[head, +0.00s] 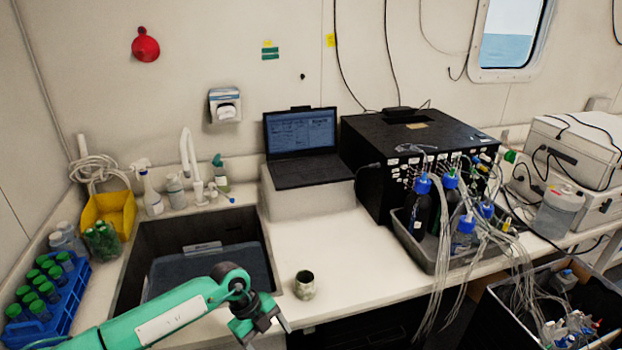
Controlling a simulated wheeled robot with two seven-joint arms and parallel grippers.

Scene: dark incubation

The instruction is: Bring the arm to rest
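My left arm (165,322) is green and reaches in from the lower left, across the front of the sink. Its grey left gripper (264,332) hangs over the counter's front edge, just right of the sink's near corner. Its two fingers look spread apart, with nothing seen between them; the tips are near the bottom of the picture. A small metal cup (304,285) stands upright on the counter to the right of the gripper, apart from it. My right gripper is not in view.
The sink (135,262) lies behind my arm. A blue rack (68,300) of green-capped tubes stands at the left. A laptop (301,140), a black box (375,160) and a grey tray (425,255) of tubed bottles stand farther back and right. Counter right of the cup is clear.

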